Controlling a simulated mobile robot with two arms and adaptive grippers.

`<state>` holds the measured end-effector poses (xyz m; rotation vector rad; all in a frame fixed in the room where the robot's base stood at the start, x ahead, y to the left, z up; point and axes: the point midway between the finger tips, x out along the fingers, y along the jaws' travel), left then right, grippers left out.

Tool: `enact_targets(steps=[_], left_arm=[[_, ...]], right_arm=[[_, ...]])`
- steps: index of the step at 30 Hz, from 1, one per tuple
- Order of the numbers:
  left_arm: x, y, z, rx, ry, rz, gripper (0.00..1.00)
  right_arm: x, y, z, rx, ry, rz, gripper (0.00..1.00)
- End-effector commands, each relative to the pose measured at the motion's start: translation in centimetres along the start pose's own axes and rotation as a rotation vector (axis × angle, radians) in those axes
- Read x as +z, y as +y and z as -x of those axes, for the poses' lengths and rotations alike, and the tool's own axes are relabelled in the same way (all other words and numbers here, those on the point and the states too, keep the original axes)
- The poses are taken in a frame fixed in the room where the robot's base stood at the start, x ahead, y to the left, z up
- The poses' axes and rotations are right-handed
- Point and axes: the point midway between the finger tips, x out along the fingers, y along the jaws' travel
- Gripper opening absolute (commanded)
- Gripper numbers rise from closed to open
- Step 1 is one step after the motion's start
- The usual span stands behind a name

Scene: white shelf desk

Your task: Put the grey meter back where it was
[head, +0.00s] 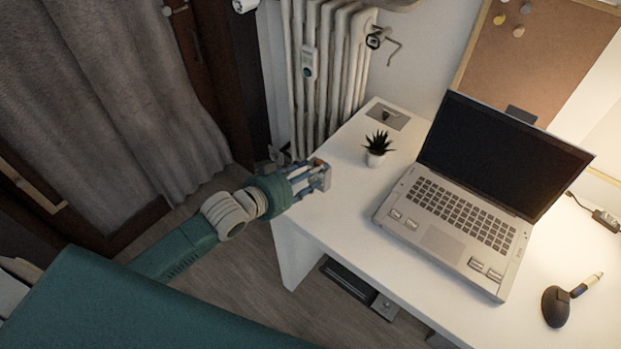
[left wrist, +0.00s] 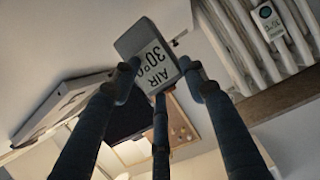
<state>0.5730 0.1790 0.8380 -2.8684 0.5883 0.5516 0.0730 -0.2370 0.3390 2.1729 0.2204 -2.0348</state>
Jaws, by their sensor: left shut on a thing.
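The grey meter (left wrist: 138,38), with a pale display reading "AIR" and "30°", is between the fingers of my left gripper (left wrist: 160,80) in the left wrist view. In the head view my left gripper (head: 322,177) is at the left edge of the white desk (head: 340,225), left of the plant and laptop. It is shut on the meter, which is mostly hidden by the fingers there. I cannot tell whether the meter touches the desk. My right gripper is not in view.
An open laptop (head: 460,215) fills the desk's middle. A small potted plant (head: 377,150) and a grey plate (head: 388,114) stand at the back left. A black holder with a pen (head: 556,305) is at the right. A radiator (head: 335,60) carries a small white device (head: 308,58).

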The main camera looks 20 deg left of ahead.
Motion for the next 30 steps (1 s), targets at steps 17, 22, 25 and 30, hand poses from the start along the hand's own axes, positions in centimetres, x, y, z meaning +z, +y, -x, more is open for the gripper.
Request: enact_targets(steps=[17, 22, 25, 30], left_arm=[[2.4, 0.2, -1.0, 0.0, 0.0, -0.001, 0.45], [2.3, 0.2, -1.0, 0.0, 0.0, -0.001, 0.62], [2.3, 0.2, -1.0, 0.0, 0.0, -0.001, 0.62], [2.0, 0.2, -0.8, 0.0, 0.001, -0.001, 0.62]], right_arm=[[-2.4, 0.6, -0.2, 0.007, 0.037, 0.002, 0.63], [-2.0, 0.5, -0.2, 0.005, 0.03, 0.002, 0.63], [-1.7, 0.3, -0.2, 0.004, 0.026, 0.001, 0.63], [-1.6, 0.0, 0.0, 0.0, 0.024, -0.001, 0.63]])
